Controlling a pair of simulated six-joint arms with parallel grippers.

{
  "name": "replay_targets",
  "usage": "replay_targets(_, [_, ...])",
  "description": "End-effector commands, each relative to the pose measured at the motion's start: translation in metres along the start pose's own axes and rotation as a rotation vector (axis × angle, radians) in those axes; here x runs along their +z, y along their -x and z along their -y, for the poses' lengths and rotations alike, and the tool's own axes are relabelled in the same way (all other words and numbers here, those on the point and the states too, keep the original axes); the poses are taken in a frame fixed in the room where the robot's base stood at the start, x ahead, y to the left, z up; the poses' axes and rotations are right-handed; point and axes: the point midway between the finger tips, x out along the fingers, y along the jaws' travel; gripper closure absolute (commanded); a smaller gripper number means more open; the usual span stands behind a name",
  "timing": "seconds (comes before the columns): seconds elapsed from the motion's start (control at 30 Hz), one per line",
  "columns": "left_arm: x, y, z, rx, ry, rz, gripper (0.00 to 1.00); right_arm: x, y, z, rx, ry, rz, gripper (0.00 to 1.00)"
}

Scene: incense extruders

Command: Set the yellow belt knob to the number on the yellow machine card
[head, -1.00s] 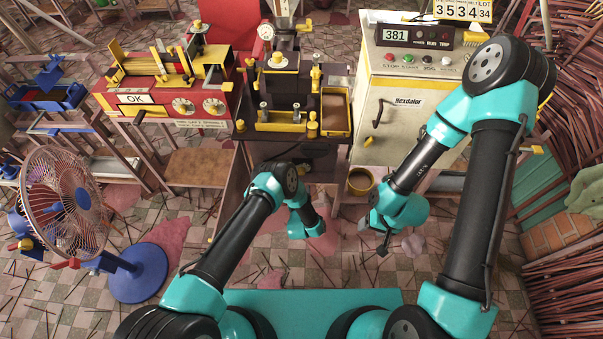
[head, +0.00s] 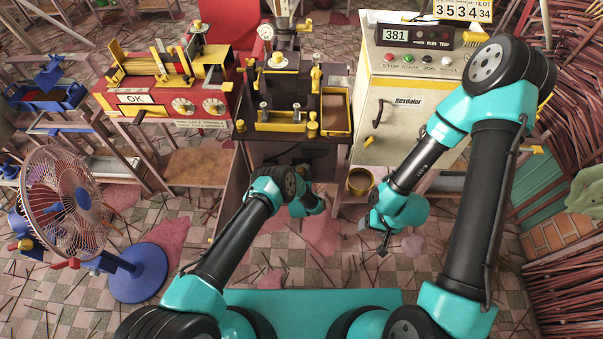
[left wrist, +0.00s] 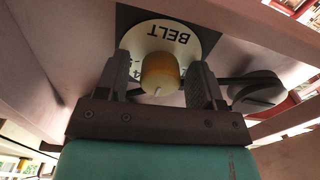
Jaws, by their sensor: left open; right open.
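In the left wrist view the yellow belt knob (left wrist: 160,72) sits on a round pale dial (left wrist: 172,38) lettered BELT, upside down here. A small white mark shows at the knob's near end. My left gripper (left wrist: 161,80) is open, with one finger on each side of the knob; contact is unclear. In the head view its fingers are hidden beneath the middle machine. My right gripper (head: 383,247) is open and empty, low in front of the cream cabinet. A yellow-edged card (head: 462,10) reads 3534 34.
The dark and yellow middle machine (head: 285,95) stands above my left wrist. The cream cabinet (head: 400,110) has a 381 display (head: 413,36). A red machine (head: 165,90) reads OK. A blue fan (head: 75,205) stands at left. A dark lever (left wrist: 255,88) is right of the dial.

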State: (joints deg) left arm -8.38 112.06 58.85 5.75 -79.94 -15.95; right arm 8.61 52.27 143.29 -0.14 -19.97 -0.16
Motion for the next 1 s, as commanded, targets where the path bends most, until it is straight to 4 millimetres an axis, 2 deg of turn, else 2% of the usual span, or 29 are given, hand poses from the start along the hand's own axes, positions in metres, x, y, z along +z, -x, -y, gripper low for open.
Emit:
replay_targets(0.07, [-0.0001, 0.0000, 0.0000, 0.000, 0.000, 0.000, 0.43, 0.0000, 0.0000, 0.0000, 0.000, 0.000, 0.000, 0.37])
replay_targets(0.53, [-0.0002, 0.0001, 0.0000, 0.000, 0.000, -0.001, 0.88, 0.0000, 0.0000, 0.0000, 0.000, 0.000, 0.000, 0.37])
replay_targets(1.0, [-0.0002, 0.0001, -0.0002, 0.000, -0.095, -0.001, 0.88, 0.0000, 0.0000, 0.0000, 0.000, 0.000, 0.000, 0.37])
